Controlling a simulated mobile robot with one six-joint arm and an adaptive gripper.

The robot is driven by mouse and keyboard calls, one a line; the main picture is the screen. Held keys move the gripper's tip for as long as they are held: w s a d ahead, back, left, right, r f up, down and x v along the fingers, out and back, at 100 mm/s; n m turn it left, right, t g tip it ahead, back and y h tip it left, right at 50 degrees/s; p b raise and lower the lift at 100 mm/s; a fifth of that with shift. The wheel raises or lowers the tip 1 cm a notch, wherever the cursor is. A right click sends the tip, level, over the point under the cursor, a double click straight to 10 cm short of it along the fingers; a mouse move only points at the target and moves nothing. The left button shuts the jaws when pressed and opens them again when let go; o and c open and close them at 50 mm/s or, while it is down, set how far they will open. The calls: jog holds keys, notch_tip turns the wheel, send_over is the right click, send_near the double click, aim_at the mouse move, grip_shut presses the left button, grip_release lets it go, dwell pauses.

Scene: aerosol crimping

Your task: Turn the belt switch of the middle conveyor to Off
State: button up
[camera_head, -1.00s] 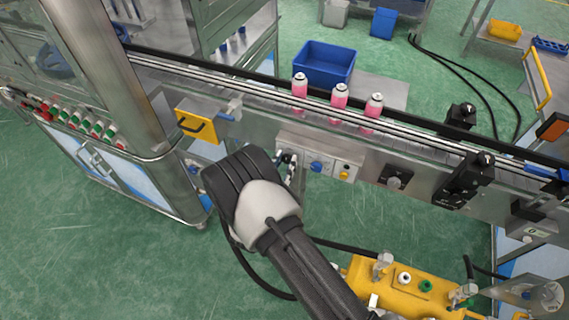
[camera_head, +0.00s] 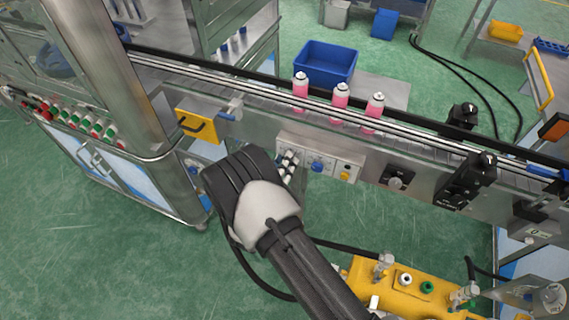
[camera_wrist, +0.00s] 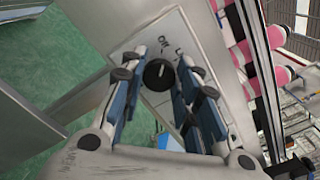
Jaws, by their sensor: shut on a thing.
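The belt switch, a round black knob (camera_wrist: 159,74) with a pale mark, sits on a pale panel between my two fingers in the wrist view. My gripper (camera_head: 289,163) is at the left end of the control panel (camera_head: 331,172) on the conveyor's (camera_head: 240,131) front side. In the wrist view my gripper (camera_wrist: 160,82) is shut on the knob, with a finger on either side. In the head view the fingers hide the knob, so I cannot read its setting there.
To the right on the panel are a blue knob (camera_head: 317,165) and a yellow button (camera_head: 345,177). Three pink cans (camera_head: 339,101) stand on the conveyor.

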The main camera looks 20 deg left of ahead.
jog(key=shift+n, duration=0.6)
jog(key=o, duration=1.1)
jog(key=shift+c, duration=0.2)
jog(key=s, duration=1.2)
jog(key=shift+a, duration=0.45)
